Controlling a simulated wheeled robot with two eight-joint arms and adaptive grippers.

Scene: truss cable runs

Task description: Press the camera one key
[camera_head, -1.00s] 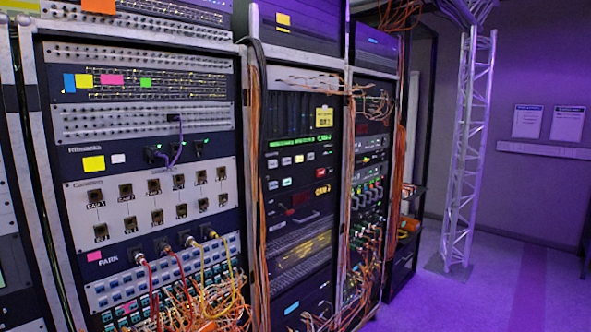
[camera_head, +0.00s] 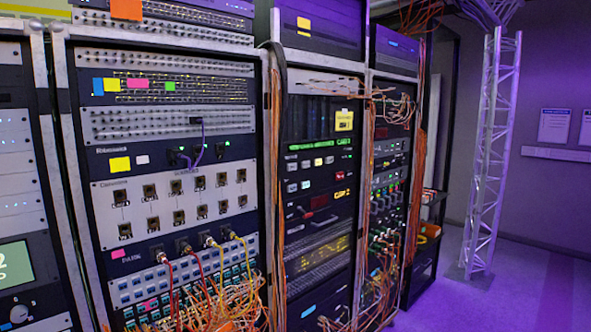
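A pale panel (camera_head: 98,211) in the left rack carries two rows of dark square key-like or socket-like fittings with small labels. The upper-left fitting (camera_head: 122,194) has a label beneath it that is too small to read for sure. The middle rack has a dark panel with small lit rectangular keys (camera_head: 305,163), some white, with red and green lights nearby. I cannot tell for certain which of these is the camera one key. Neither of my grippers is in view.
Red, yellow and orange cables (camera_head: 205,290) hang in front of the left rack's lower part. More orange cables run down between racks. A metal truss (camera_head: 491,150) stands at the right, with clear floor (camera_head: 530,290) beside it. Another rack edge with a green screen (camera_head: 15,265) is at the far left.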

